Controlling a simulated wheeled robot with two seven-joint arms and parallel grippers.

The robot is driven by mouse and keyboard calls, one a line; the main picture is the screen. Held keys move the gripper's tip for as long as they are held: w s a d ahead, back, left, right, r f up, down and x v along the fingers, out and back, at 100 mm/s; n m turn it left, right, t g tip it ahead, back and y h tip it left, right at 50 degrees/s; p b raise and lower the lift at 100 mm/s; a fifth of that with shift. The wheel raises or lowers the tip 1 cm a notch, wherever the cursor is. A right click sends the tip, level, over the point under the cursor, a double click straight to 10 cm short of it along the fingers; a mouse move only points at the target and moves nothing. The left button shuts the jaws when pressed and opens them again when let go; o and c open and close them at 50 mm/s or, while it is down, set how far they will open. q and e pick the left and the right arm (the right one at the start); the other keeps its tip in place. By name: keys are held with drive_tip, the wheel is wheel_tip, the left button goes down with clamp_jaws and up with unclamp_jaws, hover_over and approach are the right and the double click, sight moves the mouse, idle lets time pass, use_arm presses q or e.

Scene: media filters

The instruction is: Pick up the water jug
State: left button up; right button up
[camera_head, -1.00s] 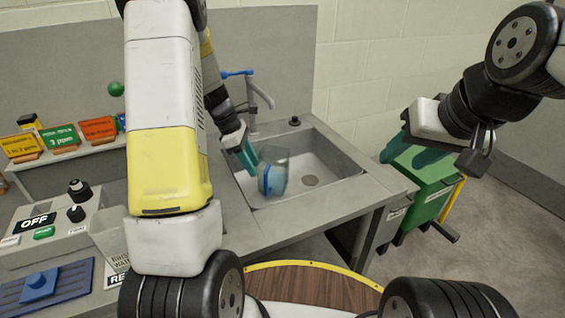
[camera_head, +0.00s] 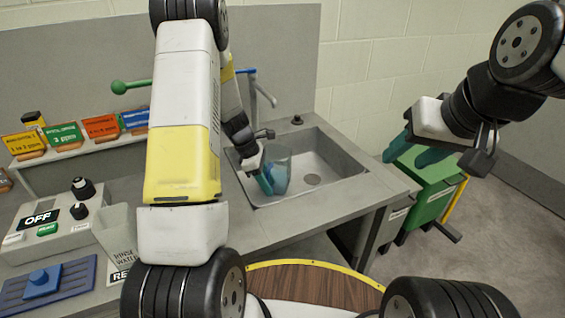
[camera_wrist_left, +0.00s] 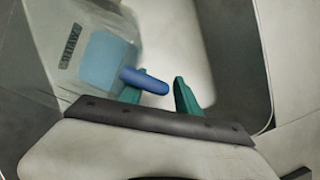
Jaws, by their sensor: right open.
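The water jug (camera_head: 281,168), clear with bluish water in it, stands in the sink basin. In the left wrist view the jug (camera_wrist_left: 96,62) fills the upper left, with a small dark label and a blue handle (camera_wrist_left: 146,80). My left gripper (camera_head: 262,180) is low in the sink at the jug's left side. In the wrist view its teal fingers (camera_wrist_left: 160,96) are apart. The handle's end reaches across the left finger into the gap; I cannot tell whether they touch. My right gripper (camera_head: 418,150) is open and empty in the air, right of the sink.
The grey sink (camera_head: 335,160) has rim walls around the jug and a blue-handled faucet (camera_head: 262,90) behind. A control box (camera_head: 50,222), small signs (camera_head: 65,137) and a clear container (camera_head: 115,230) stand left. A green bin (camera_head: 430,190) is at right.

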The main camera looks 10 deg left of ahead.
use_arm(q)
clamp_jaws()
idle(1.3)
